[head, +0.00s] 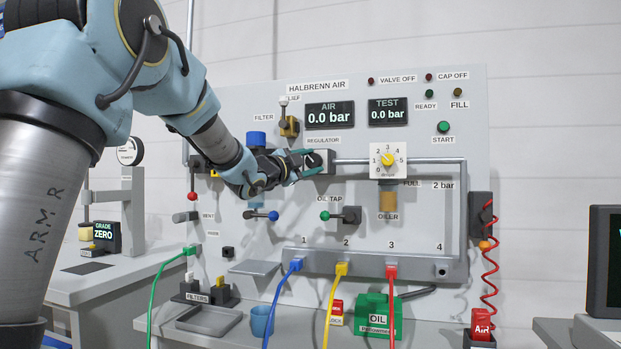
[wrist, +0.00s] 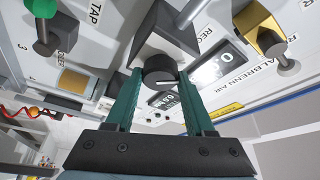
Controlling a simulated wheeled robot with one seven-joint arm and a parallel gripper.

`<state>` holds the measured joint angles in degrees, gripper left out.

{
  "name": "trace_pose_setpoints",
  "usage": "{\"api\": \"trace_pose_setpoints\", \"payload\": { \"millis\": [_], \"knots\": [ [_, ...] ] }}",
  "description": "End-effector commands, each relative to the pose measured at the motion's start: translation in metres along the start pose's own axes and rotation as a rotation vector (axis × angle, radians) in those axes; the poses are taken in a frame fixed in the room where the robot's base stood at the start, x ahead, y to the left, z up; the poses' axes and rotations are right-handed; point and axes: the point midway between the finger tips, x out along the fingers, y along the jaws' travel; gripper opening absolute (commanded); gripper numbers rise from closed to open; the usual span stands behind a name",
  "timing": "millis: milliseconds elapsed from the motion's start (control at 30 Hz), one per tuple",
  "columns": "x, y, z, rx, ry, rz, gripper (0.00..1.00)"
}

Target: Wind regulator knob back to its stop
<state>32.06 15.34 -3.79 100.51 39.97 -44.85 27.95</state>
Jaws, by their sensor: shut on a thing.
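The regulator knob (wrist: 160,72) is a dark round knob with a white pointer mark, on the front of a grey regulator block (wrist: 170,28). In the head view the knob (head: 313,160) sits under the REGULATOR label and is partly covered by my fingers. My gripper (head: 306,163) has come in from the left and is shut on the knob. In the wrist view its two green fingers (wrist: 161,85) stand on either side of the knob. The AIR display (head: 329,115) reads 0.0 bar, and the TEST display (head: 388,112) reads 0.0 bar.
Right of the knob is a white dial with a yellow knob (head: 387,160), above the oiler (head: 388,201). The green-handled oil tap (head: 339,216) is below. Coloured hoses hang from the manifold (head: 370,263).

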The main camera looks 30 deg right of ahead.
Motion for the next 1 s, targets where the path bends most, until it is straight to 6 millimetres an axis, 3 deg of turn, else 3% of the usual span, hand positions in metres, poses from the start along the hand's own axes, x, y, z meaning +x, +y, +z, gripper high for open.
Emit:
{"api": "trace_pose_setpoints", "payload": {
  "millis": [33,1000],
  "knots": [
    [-0.0019,0.0072,0.0043,-0.041,-0.002,-0.018,0.0],
    [0.0,0.0095,0.0008,-0.894,-0.002,-0.368,0.0]
  ]
}}
